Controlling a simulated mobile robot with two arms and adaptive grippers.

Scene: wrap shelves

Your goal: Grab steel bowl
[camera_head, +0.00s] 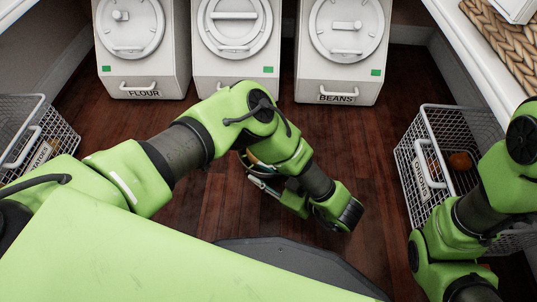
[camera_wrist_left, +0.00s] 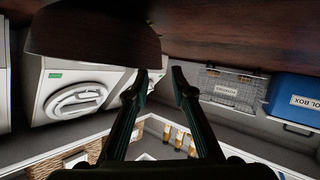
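The steel bowl (camera_wrist_left: 90,32) shows at the top left of the left wrist view as a smooth, dark brown reflective shape against the wood floor. In the head view it appears as a small curved part (camera_head: 252,163), mostly hidden behind my left arm. My left gripper (camera_wrist_left: 159,73) is open, its fingertips apart and close to the bowl. In the head view my left gripper (camera_head: 264,184) is partly hidden beside the bowl. My right gripper is out of view.
White bins labelled flour (camera_head: 143,84) and beans (camera_head: 339,82) stand with another bin along the back. Wire baskets stand left (camera_head: 68,131) and right (camera_head: 409,165). A blue tool box (camera_wrist_left: 297,98) shows in the wrist view. Wood floor (camera_head: 365,130) is clear between.

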